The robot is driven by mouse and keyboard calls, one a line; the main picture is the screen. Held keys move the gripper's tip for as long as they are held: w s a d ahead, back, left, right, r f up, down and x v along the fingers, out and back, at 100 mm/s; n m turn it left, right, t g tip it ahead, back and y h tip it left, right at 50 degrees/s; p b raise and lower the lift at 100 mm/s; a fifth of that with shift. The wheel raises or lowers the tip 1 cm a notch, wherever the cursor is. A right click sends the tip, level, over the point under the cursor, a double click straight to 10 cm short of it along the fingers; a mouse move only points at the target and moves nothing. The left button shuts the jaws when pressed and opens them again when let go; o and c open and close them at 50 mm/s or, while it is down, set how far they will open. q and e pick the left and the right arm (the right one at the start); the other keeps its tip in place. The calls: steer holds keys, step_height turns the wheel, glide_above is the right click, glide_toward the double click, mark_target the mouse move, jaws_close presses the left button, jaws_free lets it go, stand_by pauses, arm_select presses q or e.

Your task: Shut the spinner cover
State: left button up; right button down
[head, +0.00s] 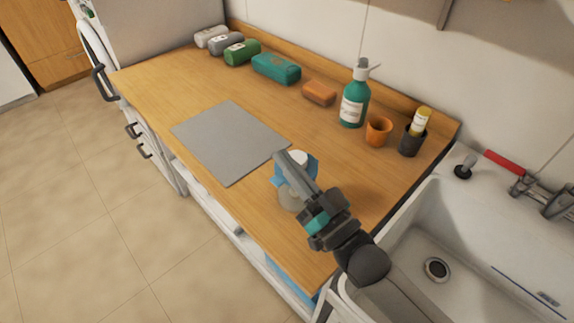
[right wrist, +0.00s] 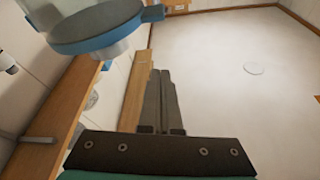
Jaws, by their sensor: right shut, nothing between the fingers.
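The spinner (head: 289,198) stands on the wooden counter near its front edge, a small blue and pale device with a white round part on top. My right gripper (head: 284,160) is in front of it in the head view and hides much of it. In the right wrist view the spinner's blue rim and grey disc (right wrist: 95,22) show at the upper left, beside the fingers and apart from them there. The right gripper's fingers (right wrist: 163,98) are together and empty. I cannot tell how far the cover is open. My left gripper is not in view.
A grey mat (head: 230,140) lies left of the spinner. Along the wall stand a green pump bottle (head: 353,105), an orange cup (head: 378,131), a dark cup (head: 412,142), a soap bar (head: 319,92) and several rolled or packed items. A sink (head: 437,230) is at the right.

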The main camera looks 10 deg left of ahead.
arm_select(q)
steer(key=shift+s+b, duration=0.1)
steer(key=shift+b, duration=0.25)
arm_select(e)
steer(key=v, duration=0.9)
steer(key=shift+d+r, duration=0.25)
steer(key=shift+d, duration=0.35)
